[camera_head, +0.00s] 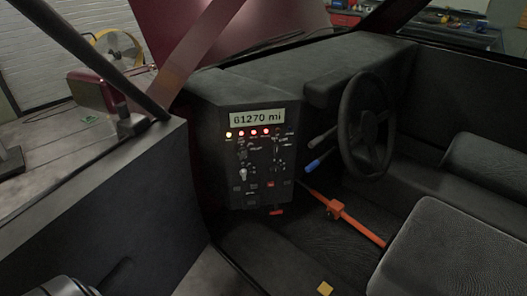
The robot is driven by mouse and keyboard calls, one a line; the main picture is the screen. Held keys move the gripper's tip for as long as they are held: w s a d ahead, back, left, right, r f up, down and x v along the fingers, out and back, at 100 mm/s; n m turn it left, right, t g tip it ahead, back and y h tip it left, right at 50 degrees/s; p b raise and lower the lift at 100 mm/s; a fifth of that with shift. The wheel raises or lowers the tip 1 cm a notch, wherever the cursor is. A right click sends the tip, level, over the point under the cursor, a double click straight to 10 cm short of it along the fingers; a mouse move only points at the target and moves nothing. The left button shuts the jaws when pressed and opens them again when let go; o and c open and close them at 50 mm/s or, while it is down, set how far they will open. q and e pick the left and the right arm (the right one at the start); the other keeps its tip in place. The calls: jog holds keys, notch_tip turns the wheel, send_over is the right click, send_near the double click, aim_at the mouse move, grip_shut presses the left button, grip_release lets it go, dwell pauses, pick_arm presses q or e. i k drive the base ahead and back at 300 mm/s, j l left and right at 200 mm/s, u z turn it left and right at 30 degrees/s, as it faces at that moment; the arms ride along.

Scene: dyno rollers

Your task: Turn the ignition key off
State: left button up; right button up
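A black dash console (222,175) stands in the middle of the camera_head view. Its display (257,118) reads 61270 mi. Below it one yellow light and several red lights (254,132) are lit. A small pale piece (243,174) sticks out of the lower left of the panel; it may be the ignition key, but it is too small to tell, and so is its turn position. Neither of my grippers is in view. A grey part, likely of my own arm, shows at the bottom left corner.
A black steering wheel (346,124) is right of the console, with a blue-tipped lever (314,165) beside it. An orange bar (359,222) slants across the footwell. Black seats (455,245) fill the right. The open door (90,215) stands at left.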

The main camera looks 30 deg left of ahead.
aim_at(242, 153)
jog(key=u, duration=1.05)
